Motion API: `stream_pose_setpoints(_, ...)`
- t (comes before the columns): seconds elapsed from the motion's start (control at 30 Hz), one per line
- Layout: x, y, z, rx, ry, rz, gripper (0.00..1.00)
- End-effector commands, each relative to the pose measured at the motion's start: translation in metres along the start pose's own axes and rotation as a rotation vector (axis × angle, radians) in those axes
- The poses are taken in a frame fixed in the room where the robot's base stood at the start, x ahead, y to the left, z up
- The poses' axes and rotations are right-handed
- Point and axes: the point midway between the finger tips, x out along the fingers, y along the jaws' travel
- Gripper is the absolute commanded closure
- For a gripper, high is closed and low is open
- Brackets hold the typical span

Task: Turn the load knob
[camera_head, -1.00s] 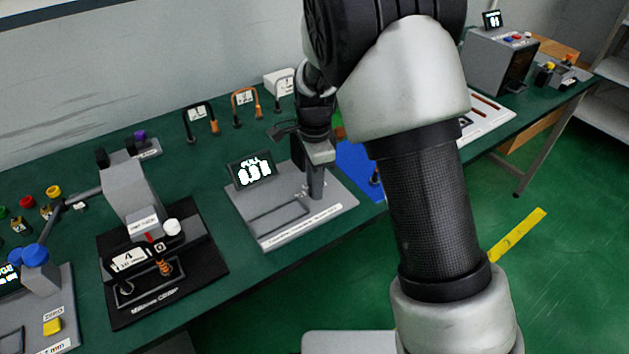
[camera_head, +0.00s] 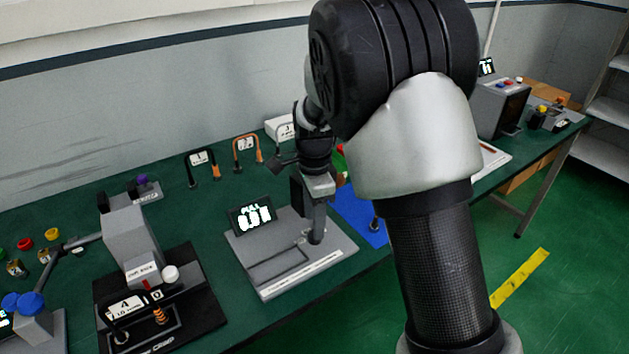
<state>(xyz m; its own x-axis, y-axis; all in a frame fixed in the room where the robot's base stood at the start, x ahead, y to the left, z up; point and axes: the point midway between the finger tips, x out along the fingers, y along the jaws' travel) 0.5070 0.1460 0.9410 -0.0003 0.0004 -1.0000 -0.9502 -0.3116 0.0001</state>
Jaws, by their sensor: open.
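A grey tester plate (camera_head: 338,252) lies on the green table with a small black display (camera_head: 251,215) at its back left; the word PULL shows on it, but the digits are blurred. My gripper (camera_head: 315,238) points down over the right part of this plate. Its fingers overlap from this side, and it holds nothing that I can see. I cannot tell whether the fingertips touch anything. No load knob is clearly readable; one beneath the fingers would be hidden. A white round knob (camera_head: 170,273) shows on the black clamp device (camera_head: 205,322) at the left, its label unreadable.
A blue mat (camera_head: 362,212) lies right of the plate, partly behind my arm. A blue-capped device (camera_head: 32,304) is at the far left. A grey box (camera_head: 500,105) stands at the far right end.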

Motion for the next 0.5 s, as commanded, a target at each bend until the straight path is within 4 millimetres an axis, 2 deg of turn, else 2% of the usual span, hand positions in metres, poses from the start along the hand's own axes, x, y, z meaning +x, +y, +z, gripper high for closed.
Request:
stream_pose_setpoints(0.03, -0.016, -0.002, 0.0, -0.001, 0.0, -0.006, 0.56)
stream_pose_setpoints(0.2, -0.059, -0.001, 0.0, 0.0, 0.0, -0.007, 0.56)
stream_pose_setpoints(0.5, -0.119, -0.001, -0.001, 0.001, 0.001, -0.005, 0.56)
